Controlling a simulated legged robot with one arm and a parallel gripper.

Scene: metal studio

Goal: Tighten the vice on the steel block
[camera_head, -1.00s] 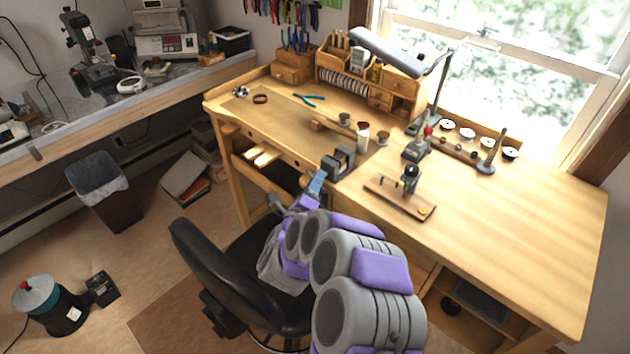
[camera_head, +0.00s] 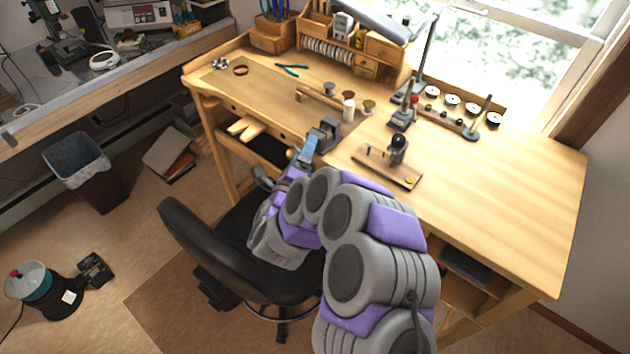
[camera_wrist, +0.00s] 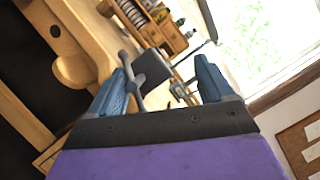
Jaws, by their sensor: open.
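The vice (camera_head: 328,134) is a dark grey tool at the front edge of the wooden workbench. In the wrist view its dark body (camera_wrist: 152,70) shows between my fingers, with a grey bar handle (camera_wrist: 131,82) in front of it, close to the left finger. I cannot make out the steel block in either view. My gripper (camera_wrist: 165,78) has two blue fingers spread wide apart, with nothing held between them. In the head view my gripper (camera_head: 306,150) is just in front of the vice, at its near left side. Whether a finger touches the handle is unclear.
The workbench (camera_head: 500,190) has free room on its right. A wooden stand (camera_head: 388,168) with a dark tool is right of the vice; a mallet (camera_head: 318,98) lies behind. A black chair (camera_head: 225,250) stands below my arm, close to the bench front.

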